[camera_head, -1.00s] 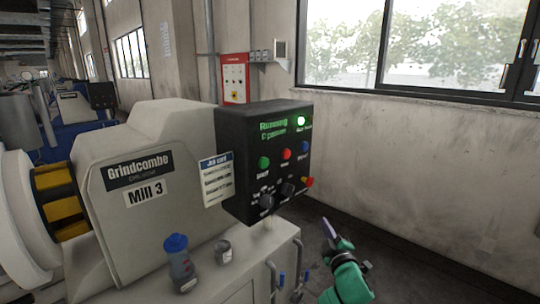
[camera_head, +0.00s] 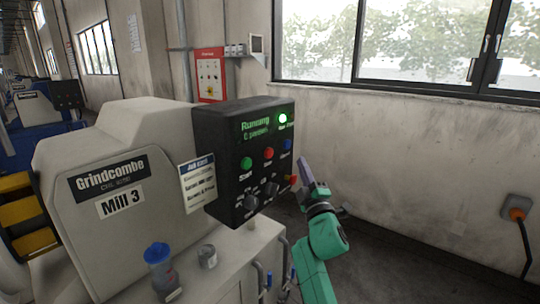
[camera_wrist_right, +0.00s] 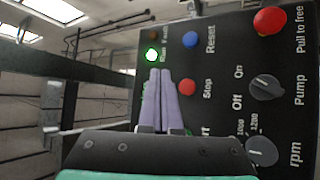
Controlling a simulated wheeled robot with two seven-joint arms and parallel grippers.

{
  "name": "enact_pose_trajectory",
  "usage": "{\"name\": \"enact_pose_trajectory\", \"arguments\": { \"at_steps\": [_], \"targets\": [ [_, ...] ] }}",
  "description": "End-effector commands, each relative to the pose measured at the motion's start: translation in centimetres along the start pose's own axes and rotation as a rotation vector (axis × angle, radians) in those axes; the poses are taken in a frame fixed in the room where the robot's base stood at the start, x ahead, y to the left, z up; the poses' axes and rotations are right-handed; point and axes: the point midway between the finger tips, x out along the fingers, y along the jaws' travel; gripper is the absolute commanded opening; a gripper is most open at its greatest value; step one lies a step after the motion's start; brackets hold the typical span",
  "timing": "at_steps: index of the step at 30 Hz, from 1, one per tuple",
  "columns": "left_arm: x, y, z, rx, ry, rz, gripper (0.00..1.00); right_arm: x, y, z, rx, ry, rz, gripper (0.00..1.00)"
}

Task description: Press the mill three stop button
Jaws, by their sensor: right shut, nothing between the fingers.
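The Mill 3 control panel (camera_head: 226,181) is a black box on the mill's end. Its red stop button (camera_head: 268,153) sits between the green start button (camera_head: 246,163) and the blue reset button (camera_head: 287,144); in the right wrist view the red stop button (camera_wrist_right: 187,87) is labelled "Stop". My right gripper (camera_head: 303,166) is shut and empty, just right of the panel in the head view. In the right wrist view its lilac fingers (camera_wrist_right: 160,74) point towards the panel, beside the stop button; contact cannot be told. My left gripper is not in view.
The display (camera_head: 255,127) reads "Running" and a green lamp (camera_head: 283,118) is lit. A red mushroom button (camera_wrist_right: 270,20) marked "Pull to free" and the pump knob (camera_wrist_right: 266,87) are nearby. A blue-capped bottle (camera_head: 160,270) and small cup (camera_head: 207,257) stand below.

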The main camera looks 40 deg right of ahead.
Motion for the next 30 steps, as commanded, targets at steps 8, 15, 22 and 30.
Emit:
{"name": "enact_pose_trajectory", "arguments": {
  "at_steps": [8,15,22,30],
  "targets": [
    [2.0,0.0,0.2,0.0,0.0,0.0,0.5,2.7,-2.4,-1.9,0.003,0.0,0.002,0.0],
    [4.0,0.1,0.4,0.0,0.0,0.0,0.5,4.8,-4.0,-3.5,0.002,0.0,0.001,0.0],
    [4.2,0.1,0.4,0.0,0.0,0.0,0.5,5.5,-4.1,-4.1,0.0,0.001,-0.001,0.0],
    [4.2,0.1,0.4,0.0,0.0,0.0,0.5,5.5,-4.0,-4.0,0.0,0.001,-0.001,0.0]
  ]
}}
